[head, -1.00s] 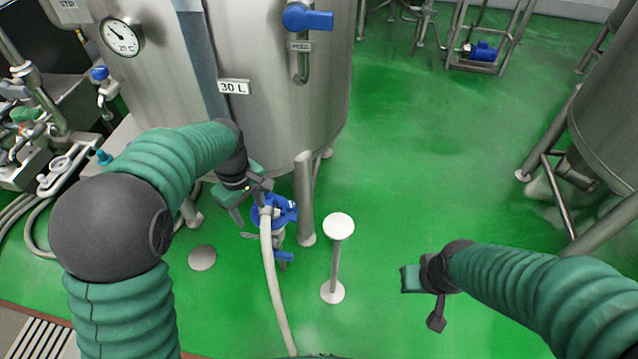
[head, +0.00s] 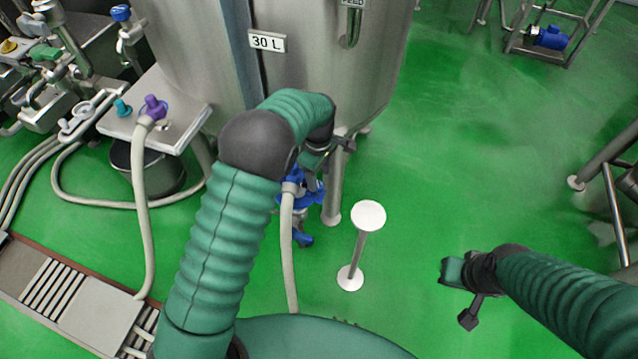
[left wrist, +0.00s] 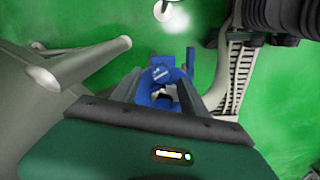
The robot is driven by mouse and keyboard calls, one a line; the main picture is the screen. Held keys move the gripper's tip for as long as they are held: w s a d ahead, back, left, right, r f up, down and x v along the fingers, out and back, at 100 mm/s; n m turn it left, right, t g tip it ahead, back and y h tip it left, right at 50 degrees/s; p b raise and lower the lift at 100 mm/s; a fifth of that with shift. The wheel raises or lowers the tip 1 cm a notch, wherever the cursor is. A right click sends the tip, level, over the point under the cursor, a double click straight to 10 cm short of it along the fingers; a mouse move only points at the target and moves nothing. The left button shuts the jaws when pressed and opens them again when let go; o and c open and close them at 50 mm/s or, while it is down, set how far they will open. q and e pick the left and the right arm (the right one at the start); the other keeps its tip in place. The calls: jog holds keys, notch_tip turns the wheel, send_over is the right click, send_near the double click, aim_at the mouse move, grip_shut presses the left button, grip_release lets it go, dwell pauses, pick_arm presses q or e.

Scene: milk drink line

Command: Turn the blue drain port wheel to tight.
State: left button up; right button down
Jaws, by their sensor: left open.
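The blue drain port parts (head: 312,190) sit low under the tank, beside a steel leg, with a pale hose running down from them. My left arm partly hides them, and I cannot tell the wheel's turn mark. In the left wrist view the blue wheel (left wrist: 160,78) shows ahead, between and beyond the two fingers. My left gripper (head: 340,148) is open, just above the blue parts; it also shows in the left wrist view (left wrist: 157,92). I cannot tell whether it touches them. My right gripper (head: 466,292) hangs over the floor at right, away from the port; its jaws are unclear.
The steel tank (head: 310,70) marked 30 L stands behind the port. A white-topped post (head: 368,215) stands just right of it. A steel table (head: 185,140) with a hose stands at left. The green floor is free between the post and the right-hand frame.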

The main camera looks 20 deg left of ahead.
aim_at(319, 184)
pick_arm(q)
notch_tip(319, 184, down, 3)
jog(key=shift+f, duration=0.2)
jog(key=shift+d, duration=0.1)
jog(key=shift+r, duration=0.1)
jog(key=shift+c, duration=0.2)
grip_shut()
